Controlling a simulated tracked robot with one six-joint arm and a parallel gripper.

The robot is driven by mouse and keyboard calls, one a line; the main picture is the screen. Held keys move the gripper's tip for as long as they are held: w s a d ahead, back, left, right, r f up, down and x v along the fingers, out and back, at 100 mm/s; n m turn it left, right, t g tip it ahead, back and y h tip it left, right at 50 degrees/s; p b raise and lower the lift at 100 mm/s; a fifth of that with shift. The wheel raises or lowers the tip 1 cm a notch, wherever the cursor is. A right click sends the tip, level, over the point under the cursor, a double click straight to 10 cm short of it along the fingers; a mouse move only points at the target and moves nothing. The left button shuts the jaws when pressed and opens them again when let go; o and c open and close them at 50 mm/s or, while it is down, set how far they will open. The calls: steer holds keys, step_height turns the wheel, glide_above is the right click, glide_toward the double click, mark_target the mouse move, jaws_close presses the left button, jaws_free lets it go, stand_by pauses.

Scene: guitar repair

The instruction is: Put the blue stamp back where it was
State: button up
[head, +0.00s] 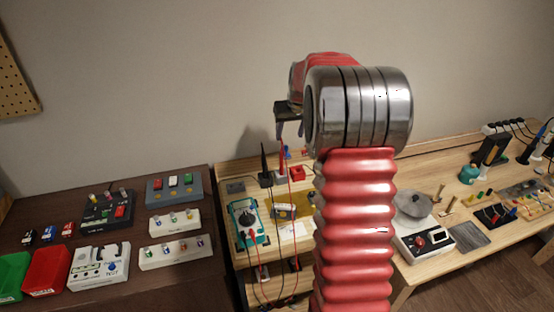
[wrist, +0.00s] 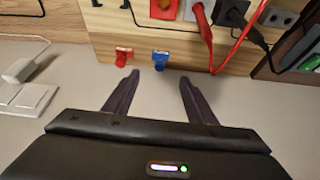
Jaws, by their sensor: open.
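The blue stamp (wrist: 160,60) shows in the wrist view at the border between a wooden edge and a pale surface, just beyond my fingertips and roughly centred between them. In the head view a small blue piece (head: 287,153) shows below my gripper (head: 288,135), near the back of the wooden bench. My gripper (wrist: 158,77) is open and empty, its two dark fingers apart. No contact with the blue stamp shows. A similar red stamp (wrist: 123,56) is just left of it in the wrist view.
A red box (head: 297,173) and red and black leads stand close by on the bench; a red plug (wrist: 201,22) shows in the wrist view. A teal meter (head: 247,222) lies nearer. A dark table (head: 120,285) with trays is at left. My arm hides the bench's middle.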

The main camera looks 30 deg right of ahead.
steer(key=s+a+r+n, duration=0.1)
steer(key=s+a+r, duration=0.5)
steer(key=a, duration=0.4)
steer(key=s+a+r+n, duration=0.1)
steer(key=s+a+r, duration=0.3)
steer(key=s+a, duration=0.5)
steer(key=s+a+f, duration=0.1)
steer(key=s+a, duration=0.5)
steer(key=s, duration=0.3)
steer(key=s+a+f+n+t+y, duration=0.1)
steer(key=s+a+f, duration=0.1)
steer(key=s+a, duration=0.4)
steer(key=shift+s+a+n, duration=0.3)
steer(key=shift+s+a, duration=0.05)
steer(key=shift+s, duration=1.6)
